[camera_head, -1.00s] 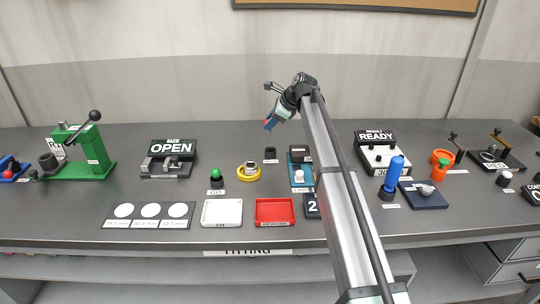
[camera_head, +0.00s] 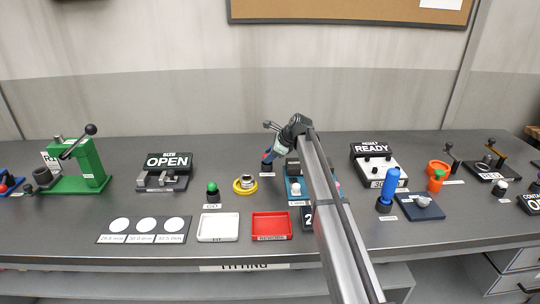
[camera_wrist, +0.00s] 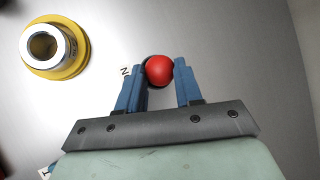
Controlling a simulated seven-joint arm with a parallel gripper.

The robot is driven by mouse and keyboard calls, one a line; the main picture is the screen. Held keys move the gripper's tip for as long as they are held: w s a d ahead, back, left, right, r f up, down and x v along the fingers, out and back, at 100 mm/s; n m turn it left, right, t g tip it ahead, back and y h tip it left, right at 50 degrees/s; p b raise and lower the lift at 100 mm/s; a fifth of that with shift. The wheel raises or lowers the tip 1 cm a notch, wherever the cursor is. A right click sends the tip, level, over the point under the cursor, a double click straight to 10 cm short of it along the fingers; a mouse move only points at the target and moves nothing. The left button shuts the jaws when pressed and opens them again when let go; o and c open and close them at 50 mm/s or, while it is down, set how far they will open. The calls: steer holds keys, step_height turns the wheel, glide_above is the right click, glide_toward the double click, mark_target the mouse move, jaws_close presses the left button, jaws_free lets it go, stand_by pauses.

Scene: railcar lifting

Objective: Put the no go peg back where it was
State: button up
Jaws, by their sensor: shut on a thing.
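The no go peg has a round red knob, seen in the wrist view (camera_wrist: 159,70). My gripper's blue fingers (camera_wrist: 160,82) are shut on it, one on each side. In the head view my gripper (camera_head: 268,160) is low over the bench, just above the small label of the black holder's place. The black holder is hidden there by my gripper. The peg's lower part is hidden too, so I cannot tell whether it is in the holder or above it. The go peg (camera_head: 212,187), with a green knob, stands in a black holder to the front left.
A yellow ring with a metal sleeve (camera_head: 245,184) sits close to the left of my gripper. A blue fixture (camera_head: 293,187) stands close to the right, partly behind my arm. A white tray (camera_head: 219,227) and a red tray (camera_head: 271,226) lie in front.

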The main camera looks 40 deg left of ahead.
steer(key=shift+f, duration=0.1)
steer(key=o, duration=1)
steer(key=shift+o, duration=0.2)
steer(key=v, duration=1.2)
steer(key=shift+r, duration=0.2)
